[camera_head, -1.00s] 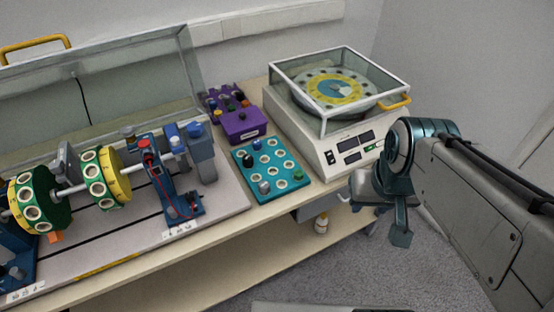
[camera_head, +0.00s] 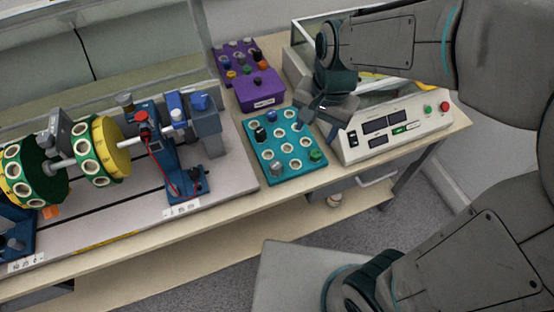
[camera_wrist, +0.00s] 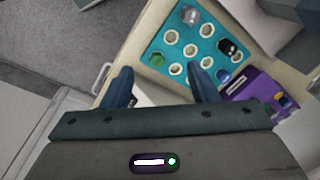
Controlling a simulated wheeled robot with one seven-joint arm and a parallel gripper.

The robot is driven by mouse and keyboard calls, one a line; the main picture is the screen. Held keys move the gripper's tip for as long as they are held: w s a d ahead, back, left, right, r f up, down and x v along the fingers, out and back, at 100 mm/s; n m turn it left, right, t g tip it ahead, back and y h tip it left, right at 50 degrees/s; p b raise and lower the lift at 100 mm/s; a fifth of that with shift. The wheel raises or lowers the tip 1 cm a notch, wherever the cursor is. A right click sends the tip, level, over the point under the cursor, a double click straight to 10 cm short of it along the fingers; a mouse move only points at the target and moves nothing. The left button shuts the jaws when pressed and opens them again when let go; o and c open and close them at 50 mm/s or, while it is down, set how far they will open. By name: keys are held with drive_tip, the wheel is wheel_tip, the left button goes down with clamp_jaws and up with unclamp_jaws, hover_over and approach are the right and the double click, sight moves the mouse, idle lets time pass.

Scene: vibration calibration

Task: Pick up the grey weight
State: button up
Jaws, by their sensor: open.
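The grey weight (camera_head: 277,168) stands in a hole at the near-left corner of the teal tray (camera_head: 284,180). In the wrist view the grey weight (camera_wrist: 188,15) is at the top, in the far part of the teal tray (camera_wrist: 148,48). My gripper (camera_head: 316,124) is over the tray's right edge in the head view, up and to the right of the grey weight and apart from it. In the wrist view my gripper (camera_wrist: 161,73) has its two fingers apart with nothing between them.
The tray also holds a black weight (camera_head: 260,135), a blue weight (camera_head: 271,116) and a green weight (camera_head: 316,156). A purple box (camera_head: 262,90) stands behind it. The balancing machine (camera_head: 395,140) is to the right, the rotor rig (camera_head: 230,175) to the left.

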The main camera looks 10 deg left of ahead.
drive_tip(key=m+h, duration=0.1)
drive_tip(key=m, duration=0.1)
hover_over(276, 165)
wheel_tip(276, 165, down, 4)
drive_tip(key=shift+g, duration=0.3)
drive_tip(key=f, duration=0.6)
drive_tip(key=f+b, duration=0.1)
drive_tip(key=f, duration=0.2)
drive_tip(key=shift+a, duration=0.4)
drive_tip(key=f, duration=0.5)
drive_tip(key=shift+d, duration=0.35)
drive_tip(key=c, duration=1.1)
drive_tip(key=shift+c, duration=0.2)
